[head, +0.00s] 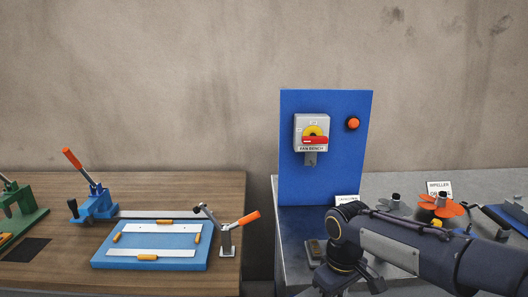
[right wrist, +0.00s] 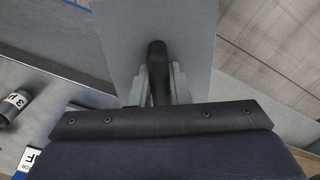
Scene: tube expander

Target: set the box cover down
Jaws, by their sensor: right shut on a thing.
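In the right wrist view, a flat grey plate, which looks like the box cover (right wrist: 196,30), has a black handle (right wrist: 157,58) standing on it. My right gripper (right wrist: 158,85) is shut on this handle, with one grey finger on each side. The plate's near part is hidden behind my gripper and wrist. In the head view my right arm comes in from the right, and its fingers and the cover are not seen there. My left gripper is in neither view. I cannot tell the box apart in these frames.
A grey bench (head: 295,262) carries a blue panel (head: 325,180) with a rotary switch (head: 312,134), plus an orange impeller (head: 441,206). A wooden table (head: 50,272) on the left holds a blue board (head: 180,262) and lever tools. A gap separates the two tables.

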